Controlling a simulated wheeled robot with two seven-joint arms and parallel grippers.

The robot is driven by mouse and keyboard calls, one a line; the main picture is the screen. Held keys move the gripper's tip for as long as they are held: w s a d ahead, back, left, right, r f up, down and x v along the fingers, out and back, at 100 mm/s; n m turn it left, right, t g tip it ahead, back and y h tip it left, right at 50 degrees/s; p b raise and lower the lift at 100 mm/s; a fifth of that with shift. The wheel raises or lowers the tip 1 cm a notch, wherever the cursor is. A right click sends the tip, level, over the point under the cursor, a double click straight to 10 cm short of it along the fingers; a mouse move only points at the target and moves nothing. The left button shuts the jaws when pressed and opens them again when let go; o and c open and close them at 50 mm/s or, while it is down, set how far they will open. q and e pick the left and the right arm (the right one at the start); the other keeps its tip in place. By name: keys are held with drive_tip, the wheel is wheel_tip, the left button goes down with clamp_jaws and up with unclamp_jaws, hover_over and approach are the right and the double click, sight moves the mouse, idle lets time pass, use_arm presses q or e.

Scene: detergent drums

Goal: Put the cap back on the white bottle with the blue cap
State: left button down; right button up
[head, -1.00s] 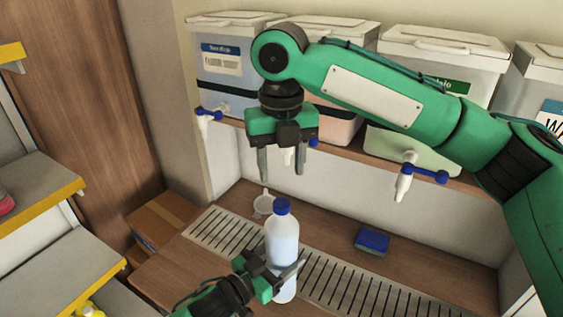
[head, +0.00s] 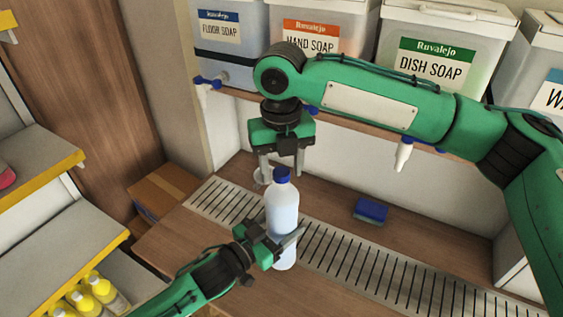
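Whether the cap is screwed tight cannot be told. My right gripper (head: 282,172) points down from above. Its fingers are spread, one on each side of the cap in the picture, and I see no clear contact. My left gripper (head: 279,241) comes in low from the left with its fingers around the bottle's lower body. It seems closed on the bottle, and part of its grip is hidden.
A blue sponge (head: 370,211) lies on the wooden counter to the right. Labelled drums (head: 433,60) with taps stand on the shelf behind. Shelves with yellow bottles (head: 103,289) are at the left.

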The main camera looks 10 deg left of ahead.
drive_tip(key=c, duration=1)
drive_tip(key=m, duration=0.9)
drive_tip(key=shift+m, duration=0.4)
drive_tip(key=o, duration=1.1)
drive_tip(key=shift+r, duration=2.25)
drive_tip(key=shift+c, duration=0.3)
